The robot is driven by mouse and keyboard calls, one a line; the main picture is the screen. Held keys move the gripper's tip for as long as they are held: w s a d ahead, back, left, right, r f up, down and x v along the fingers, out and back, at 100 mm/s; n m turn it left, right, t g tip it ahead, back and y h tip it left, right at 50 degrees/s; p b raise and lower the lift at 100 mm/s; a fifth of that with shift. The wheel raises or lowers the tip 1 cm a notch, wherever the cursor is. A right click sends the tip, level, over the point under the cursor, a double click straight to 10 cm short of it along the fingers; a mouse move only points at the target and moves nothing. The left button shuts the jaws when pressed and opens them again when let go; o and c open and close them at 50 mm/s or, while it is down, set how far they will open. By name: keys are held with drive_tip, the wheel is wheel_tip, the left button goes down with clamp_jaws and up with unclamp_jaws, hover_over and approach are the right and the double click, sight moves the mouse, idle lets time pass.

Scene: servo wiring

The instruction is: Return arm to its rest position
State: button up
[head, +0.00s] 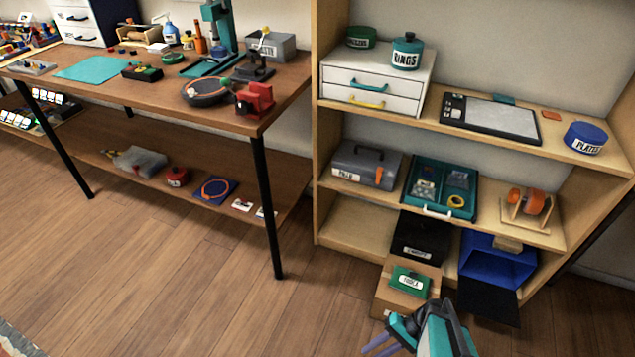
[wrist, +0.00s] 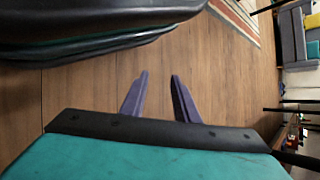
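My gripper (head: 380,344) shows at the bottom of the head view, low over the wooden floor and in front of the shelf unit. In the wrist view my gripper's two purple fingers (wrist: 158,98) stand apart with bare floor between them. Nothing is held between them. My teal and grey arm is folded at the bottom of the head view, partly cut off by the picture's edge.
A cardboard box (head: 398,300) with a green labelled item (head: 411,281) stands just behind my gripper. The shelf unit (head: 340,235) is at the right, with a blue bin (head: 497,262) below. A workbench (head: 190,105) stands at the left. Open floor (head: 190,290) lies left.

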drive_tip(key=s+r+n+g+h+p, duration=0.1)
drive_tip(key=s+r+n+h+p, duration=0.1)
drive_tip(key=s+r+h+p, duration=0.1)
drive_tip(key=s+a+r+n+g+h+p, duration=0.1)
drive_tip(key=s+r+n+h+p, duration=0.1)
drive_tip(key=s+r+h+p, duration=0.2)
wheel_tip(320, 180, up, 5)
drive_tip(key=h+p, duration=0.1)
drive_tip(key=p, duration=0.2)
drive_tip(key=shift+a+r+h, duration=0.15)
drive_tip(key=shift+a+h, duration=0.1)
drive_tip(key=shift+h, duration=0.05)
drive_tip(key=shift+s, duration=0.1)
